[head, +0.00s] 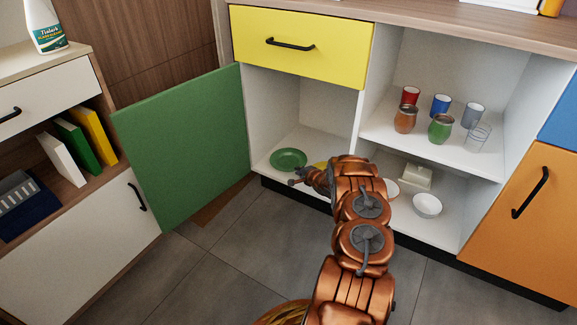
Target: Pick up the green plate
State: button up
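The green plate (289,158) lies on the floor of the lower left cabinet compartment, under the yellow drawer. My gripper (294,177) is at the opening of that compartment, just in front of the plate and slightly right of its middle. It looks apart from the plate, but I cannot tell the exact gap. The fingers are small and dark here, so I cannot tell whether they are open or shut. I see nothing held. A yellow item (321,166) behind my wrist is mostly hidden.
The green cabinet door (190,145) stands open left of the compartment. A divider (371,90) bounds it on the right. Beyond it are a white bowl (428,205), a butter dish (415,177), and several cups and jars on the upper shelf (430,148). The yellow drawer (300,45) is shut above.

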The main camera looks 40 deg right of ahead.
jog(key=shift+w+f, duration=0.35)
jog(key=shift+f, duration=0.1)
jog(key=shift+w+d+b, duration=0.15)
jog(key=shift+w+b, duration=0.2)
jog(key=shift+w, duration=0.15)
jog(key=shift+c, duration=0.2)
grip_shut()
notch_tip(320, 180, up, 4)
jog(key=p, duration=0.3)
jog(key=shift+r, duration=0.15)
jog(key=s+a+p, duration=0.5)
jog(key=s+a, duration=0.4)
jog(key=s, duration=0.3)
jog(key=shift+s+a+r, duration=0.3)
jog(key=shift+s+a, duration=0.05)
jog(key=shift+a, duration=0.05)
